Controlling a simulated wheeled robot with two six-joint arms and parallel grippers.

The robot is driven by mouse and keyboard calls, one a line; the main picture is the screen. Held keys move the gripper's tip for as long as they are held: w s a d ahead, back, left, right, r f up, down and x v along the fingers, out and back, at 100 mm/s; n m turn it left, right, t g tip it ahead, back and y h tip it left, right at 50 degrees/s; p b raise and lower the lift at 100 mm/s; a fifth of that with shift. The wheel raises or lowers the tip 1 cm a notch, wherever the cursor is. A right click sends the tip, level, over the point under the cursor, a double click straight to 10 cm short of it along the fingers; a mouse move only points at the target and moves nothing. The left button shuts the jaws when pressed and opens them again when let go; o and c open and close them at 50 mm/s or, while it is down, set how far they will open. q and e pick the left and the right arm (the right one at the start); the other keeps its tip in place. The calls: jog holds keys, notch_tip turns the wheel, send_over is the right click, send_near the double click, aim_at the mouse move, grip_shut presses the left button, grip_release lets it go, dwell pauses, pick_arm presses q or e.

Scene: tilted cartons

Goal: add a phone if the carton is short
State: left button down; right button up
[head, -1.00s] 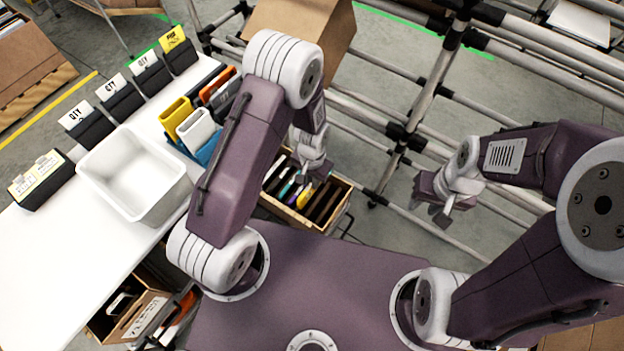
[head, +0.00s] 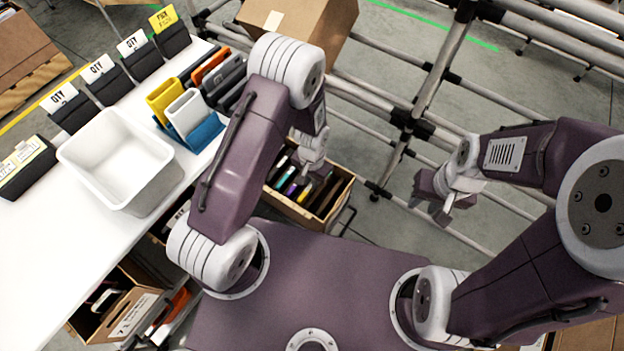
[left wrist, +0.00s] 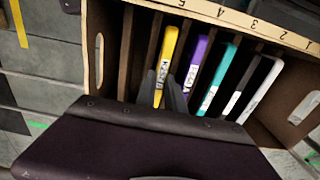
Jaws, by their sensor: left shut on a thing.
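An open carton (head: 342,196) with dark dividers stands below my left gripper (head: 308,170). In the left wrist view the carton's rim (left wrist: 235,14) carries printed numbers. Several phones stand in its slots: a yellow phone (left wrist: 169,47), a purple phone (left wrist: 198,60), a teal phone (left wrist: 221,70), a dark one with a white label (left wrist: 241,86) and a white-edged one (left wrist: 263,85). My left gripper (left wrist: 170,94) is shut on the yellow phone, its fingers down in the carton. The slots left of yellow look empty. My right gripper (head: 446,205) hangs away to the right; its jaws are unclear.
A white table (head: 40,260) at left holds a white tub (head: 150,190), several card holders (head: 100,80) and a rack of phones (head: 200,130). A closed carton (head: 325,30) stands behind my left arm. Pipe rails (head: 440,75) run behind and right. Another carton (head: 130,305) sits below the table.

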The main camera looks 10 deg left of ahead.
pick_arm(q)
jog(key=shift+f, duration=0.3)
dwell(0.8)
dwell(0.3)
jog(key=c, duration=1.3)
grip_release()
jog(key=shift+c, duration=0.2)
notch_tip(320, 180, up, 8)
jog(key=p, duration=0.3)
jog(key=shift+r, duration=0.55)
